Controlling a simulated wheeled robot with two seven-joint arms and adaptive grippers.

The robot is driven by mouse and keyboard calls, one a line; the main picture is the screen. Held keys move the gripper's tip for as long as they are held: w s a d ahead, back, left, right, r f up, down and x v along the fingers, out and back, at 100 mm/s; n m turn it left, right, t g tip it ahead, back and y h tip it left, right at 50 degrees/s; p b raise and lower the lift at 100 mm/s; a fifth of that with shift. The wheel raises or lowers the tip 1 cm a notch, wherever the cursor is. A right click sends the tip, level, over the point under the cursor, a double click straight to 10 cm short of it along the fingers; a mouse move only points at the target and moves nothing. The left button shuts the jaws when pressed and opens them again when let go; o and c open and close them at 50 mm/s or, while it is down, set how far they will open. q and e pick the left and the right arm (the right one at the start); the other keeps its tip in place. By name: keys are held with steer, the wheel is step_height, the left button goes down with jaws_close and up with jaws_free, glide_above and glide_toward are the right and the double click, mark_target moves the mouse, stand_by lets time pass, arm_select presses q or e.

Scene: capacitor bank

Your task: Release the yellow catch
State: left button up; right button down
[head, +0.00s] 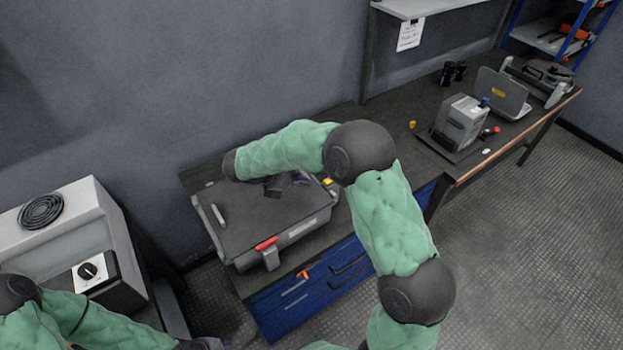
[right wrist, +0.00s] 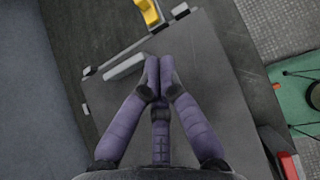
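The yellow catch (head: 328,182) is on the right side of a grey case (head: 265,215) on the workbench. It also shows at the top edge of the right wrist view (right wrist: 148,12), partly cut off. My right gripper (head: 290,181) is over the case's lid, partly hidden by my arm in the head view. In the right wrist view its fingertips (right wrist: 159,70) are together, with nothing seen between them. They point towards the yellow catch but are apart from it. My left gripper (head: 208,343) is barely visible at the bottom edge of the head view.
A red catch (head: 266,243) is on the case's front. A pale grey bar (right wrist: 125,67) lies beside my right fingertips. A grey machine (head: 460,122) stands farther right on the bench.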

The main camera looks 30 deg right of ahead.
arm_select(q)
steer(key=shift+r+p, duration=0.4)
steer(key=shift+r, duration=0.15)
arm_select(e)
steer(key=shift+v, duration=1.95)
arm_select(q)
steer(key=shift+a, duration=0.1)
steer(key=shift+s, duration=0.1)
arm_select(e)
steer(key=shift+f, duration=0.1)
